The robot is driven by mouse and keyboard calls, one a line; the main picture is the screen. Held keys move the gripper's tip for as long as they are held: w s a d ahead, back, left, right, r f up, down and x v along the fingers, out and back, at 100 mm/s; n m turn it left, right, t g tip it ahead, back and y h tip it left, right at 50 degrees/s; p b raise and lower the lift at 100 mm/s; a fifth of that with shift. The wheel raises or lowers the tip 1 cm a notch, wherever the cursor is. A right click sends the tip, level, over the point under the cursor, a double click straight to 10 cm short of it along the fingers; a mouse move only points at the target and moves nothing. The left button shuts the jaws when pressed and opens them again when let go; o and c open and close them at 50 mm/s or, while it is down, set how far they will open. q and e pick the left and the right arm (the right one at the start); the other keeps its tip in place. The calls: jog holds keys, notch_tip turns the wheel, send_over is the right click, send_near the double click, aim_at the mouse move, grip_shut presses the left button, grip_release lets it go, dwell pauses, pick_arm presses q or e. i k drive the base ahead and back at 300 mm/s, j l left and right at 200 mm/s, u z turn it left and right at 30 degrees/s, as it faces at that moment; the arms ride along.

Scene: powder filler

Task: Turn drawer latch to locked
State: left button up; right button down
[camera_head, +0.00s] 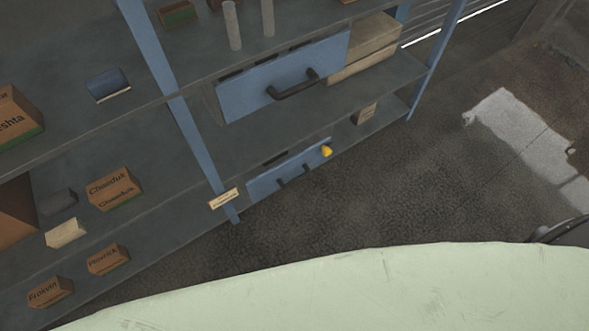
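The lower blue drawer (288,171) sits low in the shelf unit, its front flush with the shelf as far as I can see. A small yellow latch (326,151) is at the right end of its front. Whether it is turned to locked cannot be told at this size. A dark handle (294,177) is on the same front. A larger blue drawer (283,78) with a dark handle (293,84) is on the shelf above. Neither of my grippers shows in the head view.
Shelves hold several cardboard boxes (114,189), a dark blue item (108,84) and two grey cylinders (232,25). A blue post (178,105) stands left of the drawers. A pale green surface (370,290) fills the bottom. Dark floor (400,190) in front of the drawers is clear.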

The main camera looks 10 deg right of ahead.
aim_at(326, 151)
jog(key=i+l+u, duration=0.1)
jog(key=l, duration=0.35)
jog(key=i+l+u, duration=0.1)
jog(key=l, duration=0.4)
jog(key=i+l+u, duration=0.1)
jog(key=l, duration=0.4)
